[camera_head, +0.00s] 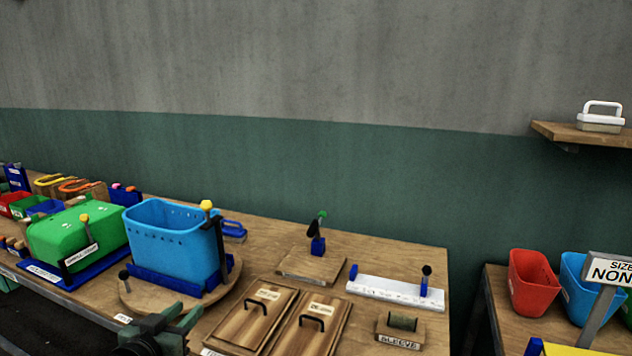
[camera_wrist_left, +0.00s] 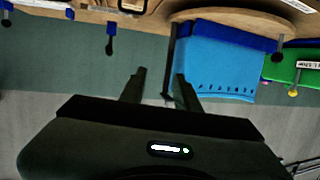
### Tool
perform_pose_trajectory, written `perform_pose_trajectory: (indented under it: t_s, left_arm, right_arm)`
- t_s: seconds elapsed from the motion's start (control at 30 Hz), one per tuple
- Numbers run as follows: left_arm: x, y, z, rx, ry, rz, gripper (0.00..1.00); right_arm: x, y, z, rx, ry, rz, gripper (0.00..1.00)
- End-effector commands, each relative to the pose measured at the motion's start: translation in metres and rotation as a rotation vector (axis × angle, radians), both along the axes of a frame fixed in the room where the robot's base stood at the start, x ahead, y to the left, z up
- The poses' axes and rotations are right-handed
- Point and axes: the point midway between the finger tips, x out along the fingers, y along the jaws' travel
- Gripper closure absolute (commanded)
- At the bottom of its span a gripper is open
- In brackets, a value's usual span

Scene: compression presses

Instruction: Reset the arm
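My left gripper (camera_head: 168,325) shows dark at the bottom of the head view, at the front edge of the workbench and in front of the round board (camera_head: 218,290). In the left wrist view its two fingers (camera_wrist_left: 159,80) are apart with nothing between them. That view shows the scene upside down. A blue perforated bin (camera_head: 170,240) sits in a dark blue frame on the round board; it also shows in the left wrist view (camera_wrist_left: 215,65), apart from the fingers. My right gripper is not in view.
Two wooden lids with handles (camera_head: 262,302) lie right of the gripper. A green box (camera_head: 75,235) stands left of the blue bin. Upright levers (camera_head: 425,275) rise from the bench. A second table with a red bin (camera_head: 533,285) stands right, across a gap.

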Motion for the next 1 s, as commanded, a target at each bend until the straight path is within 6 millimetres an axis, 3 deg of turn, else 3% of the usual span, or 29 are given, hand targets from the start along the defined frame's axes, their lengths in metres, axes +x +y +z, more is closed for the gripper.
perform_pose_trajectory:
  t_s: [0.17,0.3,0.43,0.6,0.9,0.93,1.0]
  left_arm:
    - [-0.045,-0.020,-0.061,0.033,0.171,-0.010,0.68]
    - [-0.109,-0.038,-0.121,0.068,0.373,-0.017,0.68]
    - [-0.177,-0.050,-0.165,0.101,0.564,-0.018,0.68]
    - [-0.246,-0.057,-0.193,0.128,0.743,-0.015,0.68]
    - [-0.340,-0.063,-0.211,0.151,0.984,-0.005,0.68]
    - [-0.350,-0.064,-0.212,0.153,1.007,-0.004,0.68]
    - [-0.341,-0.063,-0.229,0.156,1.009,-0.004,0.68]
  right_arm:
    - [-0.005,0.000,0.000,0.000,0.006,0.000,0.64]
    - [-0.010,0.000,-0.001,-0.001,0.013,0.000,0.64]
    - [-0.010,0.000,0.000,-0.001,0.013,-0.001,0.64]
    - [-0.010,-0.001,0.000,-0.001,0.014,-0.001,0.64]
    - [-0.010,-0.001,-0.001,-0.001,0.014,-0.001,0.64]
    - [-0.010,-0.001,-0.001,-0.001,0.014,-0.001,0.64]
    - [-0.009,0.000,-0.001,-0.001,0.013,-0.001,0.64]
